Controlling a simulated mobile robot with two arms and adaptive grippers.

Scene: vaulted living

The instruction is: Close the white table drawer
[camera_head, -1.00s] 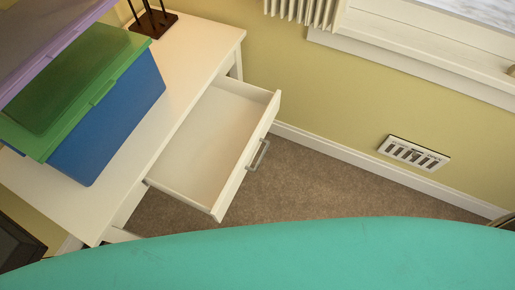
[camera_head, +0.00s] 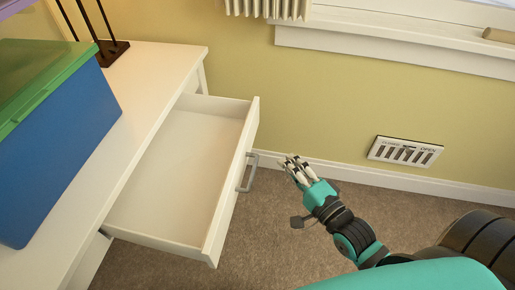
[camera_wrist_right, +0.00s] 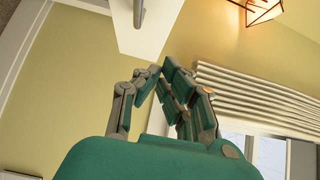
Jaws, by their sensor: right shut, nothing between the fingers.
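The white table (camera_head: 150,72) stands at the left against the wall. Its white drawer (camera_head: 180,172) is pulled well out and looks empty. The drawer front carries a grey handle (camera_head: 247,172) facing right. My right gripper (camera_head: 287,161) is just right of the handle, apart from it, with its fingers shut and empty. In the right wrist view my gripper's fingers (camera_wrist_right: 160,80) point up toward a white panel (camera_wrist_right: 148,35) with part of a grey handle (camera_wrist_right: 139,12). My left gripper is not in view.
A blue bin with a green lid (camera_head: 60,130) stands on the tabletop, beside a dark metal stand (camera_head: 108,50). The yellow wall has a white vent (camera_head: 405,151) and a window sill (camera_head: 400,50). Brown carpet (camera_head: 270,240) in front of the drawer is clear.

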